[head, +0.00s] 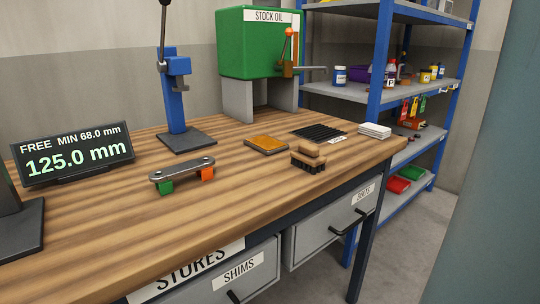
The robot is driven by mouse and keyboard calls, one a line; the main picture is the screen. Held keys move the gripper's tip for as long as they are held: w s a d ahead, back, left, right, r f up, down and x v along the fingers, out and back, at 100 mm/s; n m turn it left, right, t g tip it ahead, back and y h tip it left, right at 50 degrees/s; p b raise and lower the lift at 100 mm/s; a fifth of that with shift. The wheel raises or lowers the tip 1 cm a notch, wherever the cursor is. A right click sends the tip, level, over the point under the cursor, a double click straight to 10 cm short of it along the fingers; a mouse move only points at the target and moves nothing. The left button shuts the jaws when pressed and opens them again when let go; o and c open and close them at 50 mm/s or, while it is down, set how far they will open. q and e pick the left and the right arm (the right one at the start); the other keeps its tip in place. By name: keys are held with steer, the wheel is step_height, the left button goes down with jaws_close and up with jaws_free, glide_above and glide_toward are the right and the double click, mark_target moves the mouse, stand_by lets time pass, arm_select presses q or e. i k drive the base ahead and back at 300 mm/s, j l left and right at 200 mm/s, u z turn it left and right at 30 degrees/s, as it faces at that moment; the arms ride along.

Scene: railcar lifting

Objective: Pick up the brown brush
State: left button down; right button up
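The brown brush (308,157) stands on the wooden workbench, right of centre and near the front edge. It has a light brown wooden body with a raised grip on top and dark bristles pointing down. Nothing touches it from above. Neither of my grippers shows in the head view.
An orange-brown pad (267,144) lies just left of the brush, and a black ribbed mat (319,132) lies behind it. A grey bar with green and orange feet (182,174) is further left. A blue press (176,100) and green oil tank (258,45) stand behind.

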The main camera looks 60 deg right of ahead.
mark_target(307, 158)
steer(key=z, duration=2.1)
steer(key=i+l, duration=0.1)
steer(key=l+z, duration=0.05)
steer(key=l, duration=0.05)
